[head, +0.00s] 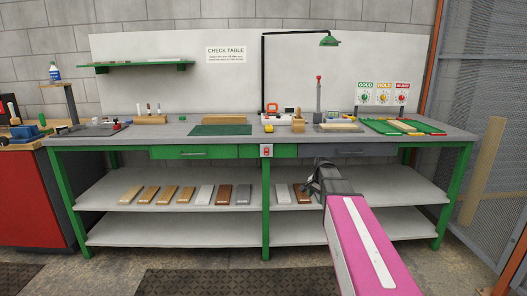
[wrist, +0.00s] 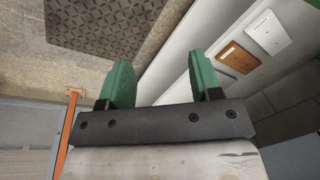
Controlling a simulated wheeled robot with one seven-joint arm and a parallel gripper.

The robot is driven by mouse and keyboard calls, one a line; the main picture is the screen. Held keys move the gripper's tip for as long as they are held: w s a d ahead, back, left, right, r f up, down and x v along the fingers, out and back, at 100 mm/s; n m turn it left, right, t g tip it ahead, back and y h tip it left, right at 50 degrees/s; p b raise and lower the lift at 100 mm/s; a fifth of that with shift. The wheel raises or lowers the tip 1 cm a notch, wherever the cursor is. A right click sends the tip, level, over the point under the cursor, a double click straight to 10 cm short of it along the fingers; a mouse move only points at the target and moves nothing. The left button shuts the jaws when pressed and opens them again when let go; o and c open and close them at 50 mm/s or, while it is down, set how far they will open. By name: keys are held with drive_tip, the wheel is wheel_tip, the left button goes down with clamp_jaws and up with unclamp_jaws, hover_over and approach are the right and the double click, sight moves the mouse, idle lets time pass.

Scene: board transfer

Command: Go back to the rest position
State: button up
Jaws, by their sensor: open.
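My gripper (head: 314,183) is in front of the workbench at the right of centre, near the level of its middle shelf. In the wrist view its two green fingers (wrist: 160,85) stand wide apart with nothing between them. In the head view my pink arm reaches up from the lower right. The workbench (head: 350,139) has a grey top and green legs. A brown board (wrist: 238,58) and a white board (wrist: 268,34) lie on the shelf beyond the right finger in the wrist view.
The middle shelf (head: 140,191) carries a row of several boards at left; the lower shelf (head: 180,230) looks empty. A coloured tray (head: 375,126) with a board is on the bench top at right. An orange post and mesh fence (head: 500,140) stand at the right. A dark mat (head: 200,282) lies on the floor.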

drive_tip(key=s+a+f+n, duration=0.1)
drive_tip(key=s+f+n, duration=0.2)
drive_tip(key=s, duration=0.5)
drive_tip(key=s+a+f+n+g, duration=0.1)
drive_tip(key=s+a+f+n, duration=0.1)
drive_tip(key=s+f, duration=0.4)
drive_tip(key=s+a+f+n, duration=0.2)
drive_tip(key=s+f+n, duration=0.2)
drive_tip(key=s, duration=0.6)
drive_tip(key=shift+s+a+f+g+h, duration=0.2)
drive_tip(key=shift+f+g+h, duration=0.1)
drive_tip(key=shift+g, duration=0.1)
